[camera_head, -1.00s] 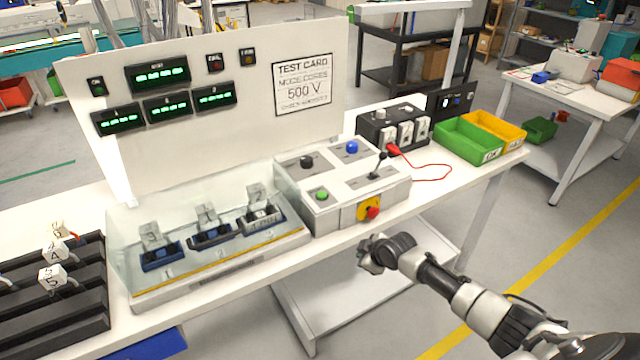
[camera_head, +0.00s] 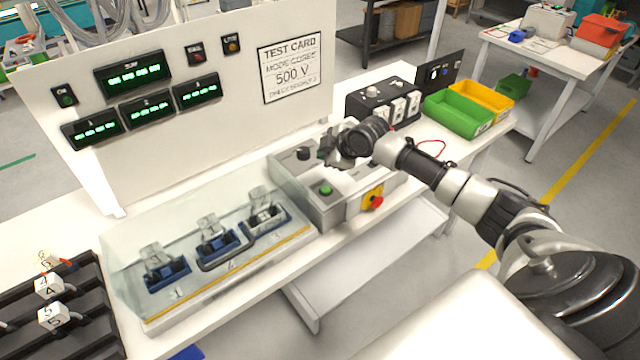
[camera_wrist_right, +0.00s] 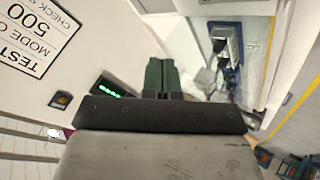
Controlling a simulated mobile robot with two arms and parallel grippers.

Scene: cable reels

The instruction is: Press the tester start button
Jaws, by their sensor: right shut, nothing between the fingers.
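The tester control box (camera_head: 330,213) stands on the bench. A green button (camera_head: 326,189) sits on its top near the front left, and a black knob (camera_head: 304,154) is behind it. A red button (camera_head: 376,202) on a yellow plate is on its front face. My right gripper (camera_head: 326,150) is over the box, behind and above the green button and apart from it. It hides the blue button and the lever. In the right wrist view its fingers (camera_wrist_right: 160,76) are together and empty. My left gripper is out of view.
A clear-covered fixture (camera_head: 205,245) with several blue holders is left of the box. The upright panel (camera_head: 225,130) with a test card (camera_head: 290,68) and green displays stands behind. Green (camera_head: 458,114) and yellow (camera_head: 484,98) bins stand at the right end.

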